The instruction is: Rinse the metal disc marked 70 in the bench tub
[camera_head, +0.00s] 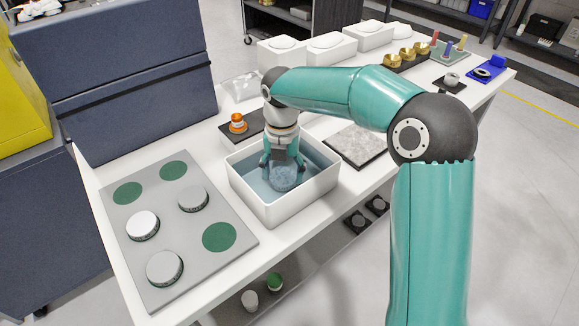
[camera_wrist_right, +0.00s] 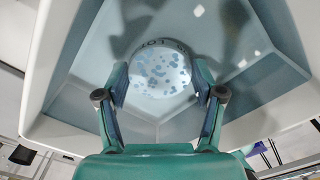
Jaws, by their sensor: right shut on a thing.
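The white bench tub (camera_head: 246,199) holds bluish water and stands on the white bench. My right gripper (camera_head: 283,160) reaches down into it and is shut on a metal disc (camera_head: 284,180). The disc looks bluish and seems to be in the water. In the right wrist view the disc (camera_wrist_right: 160,72) sits between the two fingers of the gripper (camera_wrist_right: 160,84). Blue-grey patches speckle its round face. Dark lettering runs along its upper edge, but I cannot read the number surely. My left gripper is not in view.
Left of the tub, a grey plate (camera_head: 146,283) carries three metal discs and three bare green circles. An orange-and-white object (camera_head: 237,123) on a dark mat stands behind the tub. A grey speckled slab (camera_head: 360,143) lies to its right. White boxes (camera_head: 331,47) line the back.

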